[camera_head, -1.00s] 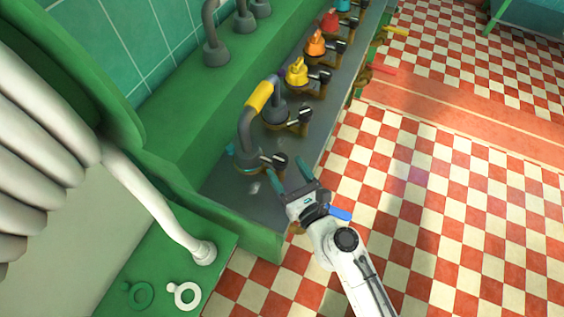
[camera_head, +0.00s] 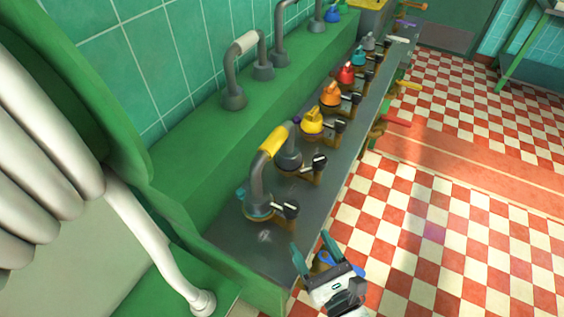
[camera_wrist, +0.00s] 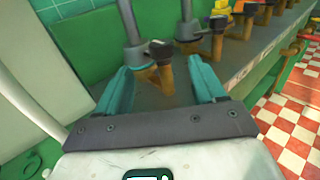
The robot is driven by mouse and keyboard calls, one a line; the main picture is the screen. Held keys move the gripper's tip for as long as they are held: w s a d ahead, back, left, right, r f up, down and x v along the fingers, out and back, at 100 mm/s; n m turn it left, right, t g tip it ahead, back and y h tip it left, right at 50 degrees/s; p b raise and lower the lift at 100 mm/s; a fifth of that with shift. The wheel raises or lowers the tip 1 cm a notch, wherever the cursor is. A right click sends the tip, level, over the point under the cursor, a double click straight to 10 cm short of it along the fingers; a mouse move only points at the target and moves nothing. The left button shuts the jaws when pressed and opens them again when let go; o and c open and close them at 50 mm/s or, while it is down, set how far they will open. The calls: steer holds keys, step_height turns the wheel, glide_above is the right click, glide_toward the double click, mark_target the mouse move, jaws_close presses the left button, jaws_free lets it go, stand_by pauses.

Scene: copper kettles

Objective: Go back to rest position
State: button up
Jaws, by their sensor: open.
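My gripper (camera_head: 316,258) is at the lower middle of the head view, by the front edge of the grey counter (camera_head: 232,248). Its two teal fingers are spread apart with nothing between them. In the wrist view, my gripper (camera_wrist: 163,88) also shows open, with a black-handled tap valve (camera_wrist: 158,52) beyond the fingers. The fingers look apart from the valve. My arm enters from the bottom edge, and most of it is out of view.
A grey pipe with a yellow grip (camera_head: 272,142) stands on the counter. Yellow (camera_head: 312,121), orange (camera_head: 330,94) and red (camera_head: 346,73) knobs line up behind it. A white pipe (camera_head: 150,232) is at left. Checkered floor (camera_head: 450,230) at right is clear.

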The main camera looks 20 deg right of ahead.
steer(key=a+n+g+y, duration=0.1)
steer(key=n+y, duration=0.1)
steer(key=n, duration=0.3)
steer(key=a+n+g+y, duration=0.1)
steer(key=a+n+y, duration=0.1)
steer(key=n, duration=0.3)
steer(key=a+f+n+g+y, duration=0.1)
steer(key=n+y, duration=0.2)
steer(key=n, duration=0.2)
steer(key=shift+s+a, duration=0.2)
steer(key=shift+a, duration=0.1)
steer(key=s+d+f+n+g+h, duration=0.1)
steer(key=s+d+f+n+g, duration=0.3)
steer(key=n, duration=0.4)
steer(key=s+d+f+n+g+h, duration=0.1)
steer(key=s+d+f+n+g, duration=0.2)
steer(key=n+g, duration=0.4)
steer(key=s+d+n+g+h, duration=0.3)
steer(key=s+d+n+h, duration=0.1)
steer(key=s+d+n, duration=0.1)
steer(key=shift+s+d+r+n+h, duration=0.3)
steer(key=shift+s+d+r+n, duration=0.15)
steer(key=shift+s+d, duration=0.4)
steer(key=shift+w+d, duration=0.1)
